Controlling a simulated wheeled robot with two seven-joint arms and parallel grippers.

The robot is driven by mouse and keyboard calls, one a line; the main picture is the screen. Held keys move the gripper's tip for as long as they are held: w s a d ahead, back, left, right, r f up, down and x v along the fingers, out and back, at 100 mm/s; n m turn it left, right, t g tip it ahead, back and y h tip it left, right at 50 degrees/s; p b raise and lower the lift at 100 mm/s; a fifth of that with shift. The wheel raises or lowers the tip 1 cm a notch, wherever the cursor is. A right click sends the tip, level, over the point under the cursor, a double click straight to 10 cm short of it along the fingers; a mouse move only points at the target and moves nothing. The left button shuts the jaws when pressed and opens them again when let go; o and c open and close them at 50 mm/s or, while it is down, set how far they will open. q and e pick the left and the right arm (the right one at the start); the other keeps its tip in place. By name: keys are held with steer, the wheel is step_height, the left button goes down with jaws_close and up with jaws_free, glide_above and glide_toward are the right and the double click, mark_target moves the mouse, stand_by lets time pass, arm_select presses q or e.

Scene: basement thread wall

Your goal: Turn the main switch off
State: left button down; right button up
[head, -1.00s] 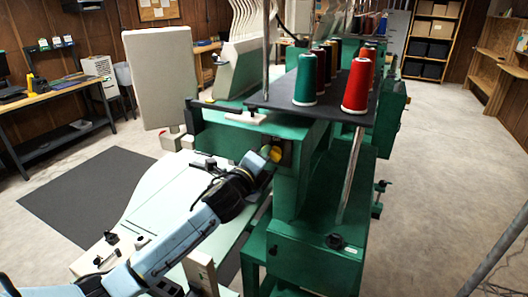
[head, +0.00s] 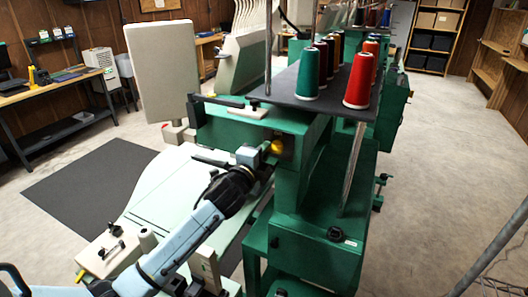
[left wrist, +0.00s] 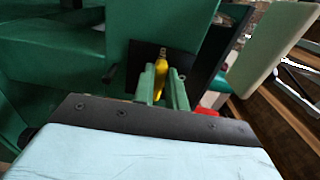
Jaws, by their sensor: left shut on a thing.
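The main switch has a yellow handle (head: 277,146) on a dark plate on the end face of the green machine (head: 232,128). In the head view it is partly hidden by my left gripper (head: 268,148), which reaches it from the lower left. In the left wrist view the yellow handle (left wrist: 161,60) stands upright in front of the dark plate (left wrist: 150,58). My left gripper (left wrist: 163,84) has one green finger on each side of the handle and is shut on it. My right gripper is in neither view.
A dark shelf (head: 300,92) with several thread cones (head: 310,75) sits above the switch. A pale panel (head: 160,75) stands left of it. A pale machine table (head: 165,195) lies below my left arm. Open floor (head: 440,190) lies to the right.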

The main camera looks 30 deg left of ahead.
arm_select(q)
steer(key=shift+f, duration=0.1)
steer(key=c, duration=1.4)
jaws_free()
steer(key=shift+c, duration=0.2)
steer(key=s+b, duration=0.1)
steer(key=s, duration=1.2)
steer(key=shift+s+d+b, duration=0.2)
steer(key=shift+d+b, duration=0.2)
